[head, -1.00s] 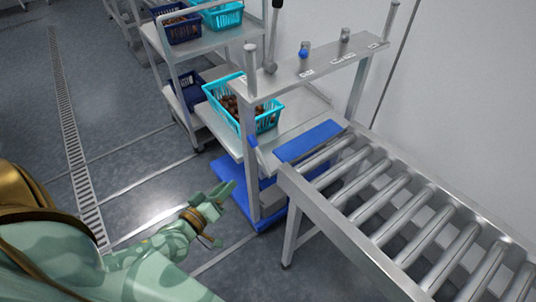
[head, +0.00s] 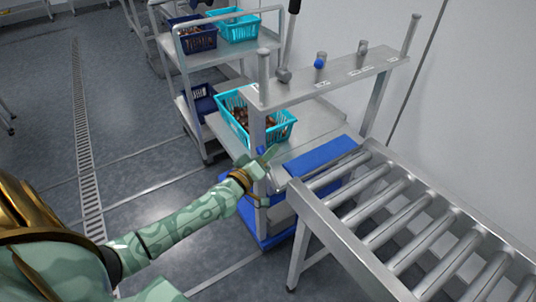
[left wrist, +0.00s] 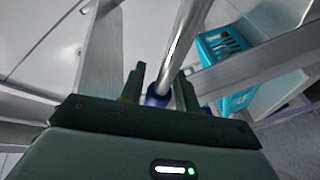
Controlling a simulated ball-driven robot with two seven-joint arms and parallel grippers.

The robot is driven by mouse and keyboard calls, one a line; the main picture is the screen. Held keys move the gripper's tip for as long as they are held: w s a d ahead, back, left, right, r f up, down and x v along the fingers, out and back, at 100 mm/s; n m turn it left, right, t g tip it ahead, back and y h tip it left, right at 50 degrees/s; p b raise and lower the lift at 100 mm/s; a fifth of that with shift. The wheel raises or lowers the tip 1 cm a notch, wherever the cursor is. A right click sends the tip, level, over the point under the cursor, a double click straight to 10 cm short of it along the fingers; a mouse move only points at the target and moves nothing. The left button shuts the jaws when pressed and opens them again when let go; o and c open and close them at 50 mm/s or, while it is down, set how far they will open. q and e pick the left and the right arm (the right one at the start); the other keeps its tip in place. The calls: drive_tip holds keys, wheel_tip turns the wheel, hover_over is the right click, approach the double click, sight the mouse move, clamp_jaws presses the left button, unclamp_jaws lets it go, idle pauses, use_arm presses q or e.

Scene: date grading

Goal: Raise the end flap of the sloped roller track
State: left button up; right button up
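The sloped roller track (head: 352,248) has metal side rails and bare rollers, at the right of the head view. A flat blue flap (head: 322,152) lies at its far-left end, looking roughly level. My left gripper (head: 270,156) is just left of the flap, by the near post of the frame. In the left wrist view my left gripper (left wrist: 161,78) has its fingers apart. A shiny metal rod (left wrist: 184,40) with a blue end (left wrist: 156,97) shows between or just behind them; contact cannot be told. My right gripper is out of view.
A metal frame shelf (head: 335,80) with small knobs stands over the track's end. Behind it a cart holds a turquoise basket (head: 283,130) of dates. More baskets, one turquoise (head: 238,28), stand on the rack behind. The floor at left is clear.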

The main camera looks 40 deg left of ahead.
use_arm(q)
drive_tip(key=shift+w, duration=0.15)
clamp_jaws()
drive_tip(key=shift+s+d+r+m+t+h, duration=0.4)
drive_tip(key=shift+s+d+m+h, duration=0.85)
drive_tip(key=shift+d+m, duration=1.85)
drive_tip(key=shift+s+d+r+m+t+h, duration=0.15)
drive_tip(key=shift+s+d+m+t+h, duration=1)
drive_tip(key=shift+m, duration=3.35)
drive_tip(key=shift+s+d+r+m+g+h, duration=0.15)
drive_tip(key=shift+s+d+r+m+h, duration=0.3)
drive_tip(key=shift+d+m+h, duration=2.2)
drive_tip(key=shift+s+d+f+m+y, duration=0.15)
drive_tip(key=shift+m+y, duration=0.5)
drive_tip(key=shift+m, duration=0.5)
